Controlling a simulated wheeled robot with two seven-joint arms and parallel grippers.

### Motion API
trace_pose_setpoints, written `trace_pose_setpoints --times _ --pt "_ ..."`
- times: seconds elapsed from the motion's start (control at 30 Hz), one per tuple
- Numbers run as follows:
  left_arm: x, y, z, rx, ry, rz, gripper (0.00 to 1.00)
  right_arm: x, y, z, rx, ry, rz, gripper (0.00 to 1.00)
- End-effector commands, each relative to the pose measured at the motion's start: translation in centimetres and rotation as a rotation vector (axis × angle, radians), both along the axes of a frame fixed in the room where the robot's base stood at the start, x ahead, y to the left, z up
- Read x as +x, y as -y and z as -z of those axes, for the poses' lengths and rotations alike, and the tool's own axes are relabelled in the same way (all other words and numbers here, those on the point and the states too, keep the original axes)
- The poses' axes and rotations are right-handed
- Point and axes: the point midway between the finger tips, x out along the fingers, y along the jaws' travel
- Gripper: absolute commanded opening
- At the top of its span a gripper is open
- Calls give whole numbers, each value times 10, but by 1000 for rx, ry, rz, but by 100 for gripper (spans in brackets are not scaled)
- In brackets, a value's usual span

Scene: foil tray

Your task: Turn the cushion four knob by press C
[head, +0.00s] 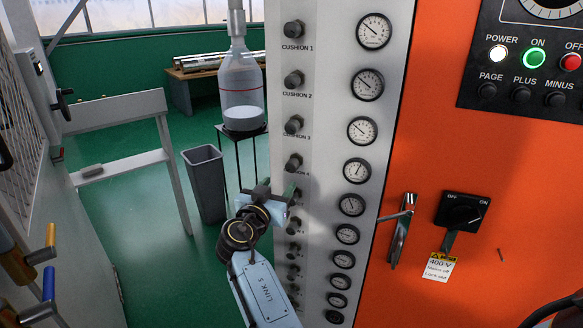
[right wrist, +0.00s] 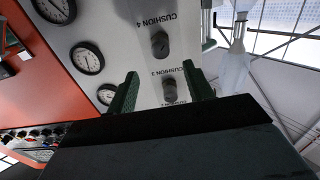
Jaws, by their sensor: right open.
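My right gripper (head: 288,192) is just below that knob in the head view. In the right wrist view its two green fingers (right wrist: 160,70) are spread, with nothing between them held. The cushion 3 knob (right wrist: 169,90) shows in the gap between them, behind the fingers. My left gripper is not in view.
Cushion 1 (head: 293,29) and cushion 2 (head: 293,79) knobs are above; several more knobs run below. Round gauges (head: 357,171) line the panel's right side. An orange cabinet (head: 480,180) has a metal handle (head: 401,232) and a power switch (head: 462,211). A bottle (head: 241,90) stands left of the panel.

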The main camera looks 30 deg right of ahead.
Motion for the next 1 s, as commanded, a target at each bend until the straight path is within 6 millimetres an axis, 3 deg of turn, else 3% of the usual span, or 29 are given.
trace_pose_setpoints --times 0.4,0.63,0.97,1.0 --pt "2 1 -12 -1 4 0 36 52 67 -1 -2 -4 -2 52" --pt "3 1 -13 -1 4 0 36 63 82 0 -1 -3 -2 52" --pt "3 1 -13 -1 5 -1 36 65 84 1 0 -3 -3 52" --pt "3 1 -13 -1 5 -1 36 65 84 1 0 -4 -3 48"
